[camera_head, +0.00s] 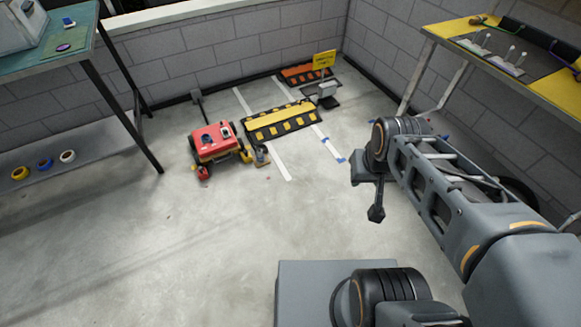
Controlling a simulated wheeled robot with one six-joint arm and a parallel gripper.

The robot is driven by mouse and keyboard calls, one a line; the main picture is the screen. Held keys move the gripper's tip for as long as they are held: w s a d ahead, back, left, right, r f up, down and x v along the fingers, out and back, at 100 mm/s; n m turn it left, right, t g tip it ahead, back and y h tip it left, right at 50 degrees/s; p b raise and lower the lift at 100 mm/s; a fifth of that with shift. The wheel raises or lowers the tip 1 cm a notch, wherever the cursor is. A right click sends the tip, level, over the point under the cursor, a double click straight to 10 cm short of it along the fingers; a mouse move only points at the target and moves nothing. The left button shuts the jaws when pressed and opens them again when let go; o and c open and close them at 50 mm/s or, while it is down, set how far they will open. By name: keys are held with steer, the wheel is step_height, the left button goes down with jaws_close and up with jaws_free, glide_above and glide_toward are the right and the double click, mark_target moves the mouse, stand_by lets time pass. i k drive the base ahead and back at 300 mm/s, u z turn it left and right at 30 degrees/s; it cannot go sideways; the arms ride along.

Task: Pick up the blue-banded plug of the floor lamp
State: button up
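I cannot make out a blue-banded plug in this view. A grey box-like head on a dark base (327,93) stands on the floor by the striped mats; it may be the floor lamp, but it is too small to tell. My gripper (376,212) hangs pointing down over bare floor, right of the middle of the picture and apart from everything there. Its fingers are small and dark, and I see nothing held, but their opening cannot be made out. My arm hides part of the floor at the right.
A red wheeled machine (215,143) stands left of a black and yellow mat (281,119). White floor strips (279,164) lie nearby. A green-topped bench (58,45) with tape rolls below is left; a yellow-topped table (548,90) is right.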

mark_target(260, 154)
steer(key=u, duration=1.55)
steer(key=i, duration=1.7)
steer(key=z, duration=0.8)
steer(key=i, duration=0.65)
steer(key=z, duration=0.7)
